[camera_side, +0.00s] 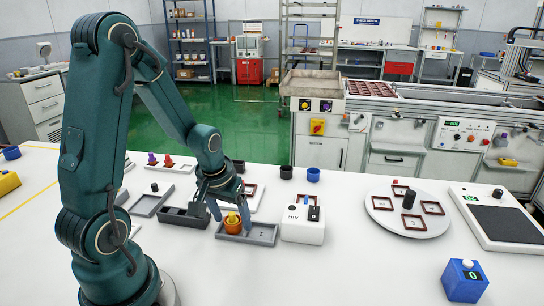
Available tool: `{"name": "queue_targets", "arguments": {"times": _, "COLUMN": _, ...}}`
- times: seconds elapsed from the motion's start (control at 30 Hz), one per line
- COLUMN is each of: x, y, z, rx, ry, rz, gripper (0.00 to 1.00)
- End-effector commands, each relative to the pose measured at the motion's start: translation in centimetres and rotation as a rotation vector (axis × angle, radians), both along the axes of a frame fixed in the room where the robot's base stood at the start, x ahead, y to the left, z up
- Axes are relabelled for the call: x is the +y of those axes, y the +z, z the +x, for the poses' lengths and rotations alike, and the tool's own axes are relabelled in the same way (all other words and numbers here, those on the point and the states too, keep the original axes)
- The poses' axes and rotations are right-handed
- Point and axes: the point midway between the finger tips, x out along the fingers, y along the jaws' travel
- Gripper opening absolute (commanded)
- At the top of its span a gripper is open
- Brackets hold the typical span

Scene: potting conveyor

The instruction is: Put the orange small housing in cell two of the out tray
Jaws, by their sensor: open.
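The orange small housing (233,226), with a yellow part at its top, stands upright in the left part of a shallow grey tray (265,236). My gripper (230,212) points down over it from above, with its bluish fingertips apart on either side of the housing. The gripper is open; whether a fingertip touches the housing I cannot tell. Which tray is the out tray, and any cell numbers, cannot be made out. The right part of the grey tray looks empty.
A dark divided tray (183,217) stands just left of the grey tray. A white box-shaped device (302,228) stands close on its right. Black and blue cups (313,175) stand behind. A round turntable (408,225) with brown frames is further right.

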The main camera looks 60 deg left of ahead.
Motion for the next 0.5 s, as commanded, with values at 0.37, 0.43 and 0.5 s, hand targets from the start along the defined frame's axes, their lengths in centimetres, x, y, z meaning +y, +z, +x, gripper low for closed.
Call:
{"name": "queue_targets", "arguments": {"times": 0.37, "x": -0.5, "y": 4.3, "z": -0.7, "rx": -0.01, "ry": 0.0, "rz": 0.005, "gripper": 0.78}}
{"name": "queue_targets", "arguments": {"times": 0.43, "x": -0.7, "y": 5.4, "z": -1.0, "rx": -0.01, "ry": 0.0, "rz": 0.005, "gripper": 0.78}}
{"name": "queue_targets", "arguments": {"times": 0.5, "x": -0.9, "y": 6.6, "z": -1.2, "rx": -0.01, "ry": 0.0, "rz": 0.006, "gripper": 0.78}}
